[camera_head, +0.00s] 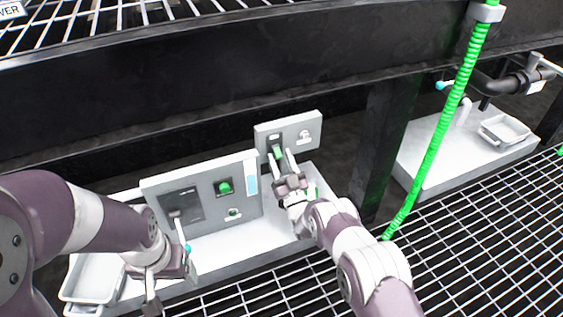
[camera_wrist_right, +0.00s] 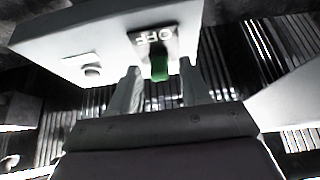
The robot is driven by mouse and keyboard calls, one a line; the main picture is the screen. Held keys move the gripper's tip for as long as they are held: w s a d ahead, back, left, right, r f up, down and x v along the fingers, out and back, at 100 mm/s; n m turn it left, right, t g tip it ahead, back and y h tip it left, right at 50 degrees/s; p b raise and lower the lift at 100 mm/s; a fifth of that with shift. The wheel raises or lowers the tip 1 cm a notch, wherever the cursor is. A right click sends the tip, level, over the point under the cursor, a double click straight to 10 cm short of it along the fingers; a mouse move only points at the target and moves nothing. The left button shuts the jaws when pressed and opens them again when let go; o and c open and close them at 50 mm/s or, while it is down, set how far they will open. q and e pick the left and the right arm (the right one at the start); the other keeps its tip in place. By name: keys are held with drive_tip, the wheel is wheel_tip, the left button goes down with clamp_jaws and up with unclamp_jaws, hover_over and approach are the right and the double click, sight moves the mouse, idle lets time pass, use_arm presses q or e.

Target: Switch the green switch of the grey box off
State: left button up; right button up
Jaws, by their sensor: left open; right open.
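The grey box (camera_head: 312,130) stands at the back right of the white base in the head view; it also shows in the right wrist view (camera_wrist_right: 110,45). Its green switch (camera_wrist_right: 159,66) sits under an "OFF" label, and part of it shows in the head view (camera_head: 277,150). My right gripper (camera_head: 284,160) is open in front of the box. In the right wrist view its two fingers (camera_wrist_right: 162,88) stand on either side of the switch; whether they touch it I cannot tell. My left gripper (camera_head: 168,258) is open and empty, low at the left before the larger panel.
A larger grey panel (camera_head: 165,188) with a dark screen and a green button (camera_head: 224,187) stands left of the box. A white tray (camera_head: 93,280) is at the lower left. A green hose (camera_head: 437,140) and a dark post (camera_head: 378,140) are to the right. A dark beam runs above.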

drive_tip(key=shift+s+p, duration=0.15)
drive_tip(key=shift+p, duration=0.15)
drive_tip(key=s+d+p, duration=0.2)
drive_tip(key=s+p, duration=0.3)
drive_tip(key=s, duration=0.1)
drive_tip(key=s+d+f+p, duration=0.1)
drive_tip(key=s+d+p, duration=0.1)
drive_tip(key=s+p, duration=0.4)
drive_tip(key=shift+v, duration=0.85)
drive_tip(key=shift+s+r, duration=0.1)
drive_tip(key=shift+r, duration=0.05)
